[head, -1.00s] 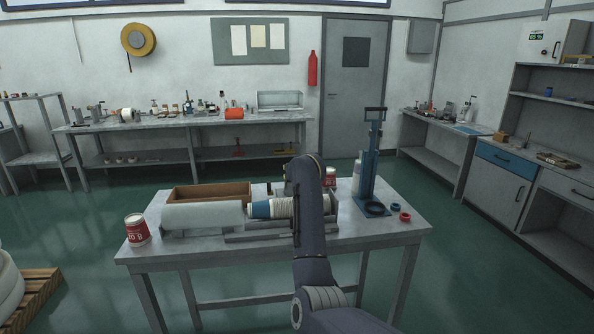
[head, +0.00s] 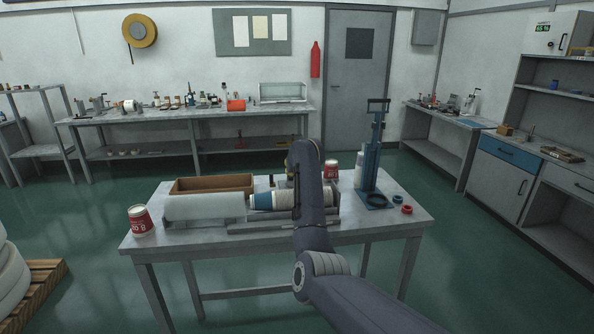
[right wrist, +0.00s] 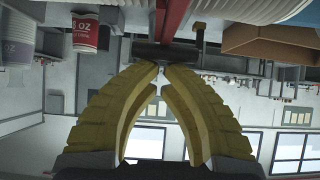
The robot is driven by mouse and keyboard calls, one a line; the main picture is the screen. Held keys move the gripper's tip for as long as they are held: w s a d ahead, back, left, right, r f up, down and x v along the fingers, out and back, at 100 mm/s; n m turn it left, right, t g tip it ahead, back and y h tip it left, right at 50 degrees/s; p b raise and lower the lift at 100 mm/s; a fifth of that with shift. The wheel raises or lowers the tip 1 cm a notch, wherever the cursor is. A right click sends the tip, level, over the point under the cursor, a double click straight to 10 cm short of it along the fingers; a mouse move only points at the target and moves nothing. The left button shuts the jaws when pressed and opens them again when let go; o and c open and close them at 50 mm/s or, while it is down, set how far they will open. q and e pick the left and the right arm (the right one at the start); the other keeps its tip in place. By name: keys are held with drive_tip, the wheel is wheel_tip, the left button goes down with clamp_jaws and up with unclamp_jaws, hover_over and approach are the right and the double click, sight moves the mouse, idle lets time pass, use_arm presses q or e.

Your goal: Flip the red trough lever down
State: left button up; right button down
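The red lever (right wrist: 174,18) shows at the top of the right wrist view, a slanted red bar just beyond my fingertips. A dark crossbar (right wrist: 165,52) lies at its lower end. My right gripper (right wrist: 161,68) has yellow fingers with their tips almost together and nothing seen between them. Whether the tips touch the crossbar or lever cannot be told. In the head view my right arm covers the lever, and only a bit of yellow finger shows behind it. The trough holds a row of nested cups (head: 272,200), partly hidden by my arm. My left gripper is out of view.
A red-and-white cup (head: 140,220) stands at the table's left end, another (head: 331,170) behind my arm. A brown tray (head: 212,185) lies at the back. A blue press (head: 370,160) and red rings (head: 402,204) are at right. The table's front strip is clear.

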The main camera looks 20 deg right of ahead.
drive_tip(key=s+a+r, duration=0.1)
drive_tip(key=s+r, duration=0.3)
drive_tip(key=r, duration=0.8)
drive_tip(key=shift+s, duration=0.3)
drive_tip(key=shift+r, duration=0.1)
idle(0.4)
